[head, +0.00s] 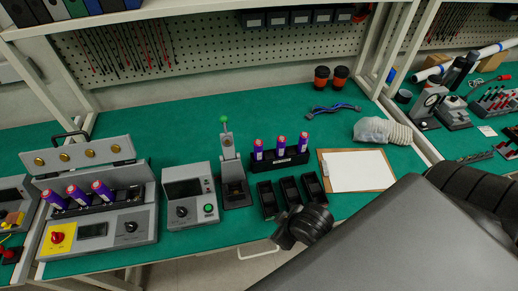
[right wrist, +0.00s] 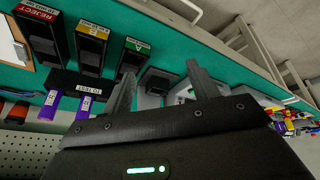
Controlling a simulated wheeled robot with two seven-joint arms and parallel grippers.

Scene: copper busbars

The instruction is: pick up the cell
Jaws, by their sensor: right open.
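Three purple cells with orange-pink tops stand upright in the black TO TEST rack (head: 262,166) in the head view: a left cell (head: 258,147), a middle cell (head: 281,145) and a right cell (head: 303,140). Two purple cells (right wrist: 48,106) show by the rack (right wrist: 62,82) in the right wrist view; I cannot see the third there. Three more purple cells (head: 77,194) lie tilted in the open-lidded grey unit (head: 142,222) at left. My right gripper (right wrist: 163,84) is open and empty, its fingers apart from the cells. My left gripper is not in view.
Three black bins (head: 289,190) stand in front of the rack; one is labelled REJECT (right wrist: 38,25). A grey box with a screen (head: 190,195) and a small press (head: 232,175) stand left of the rack. A clipboard (head: 357,170) lies right.

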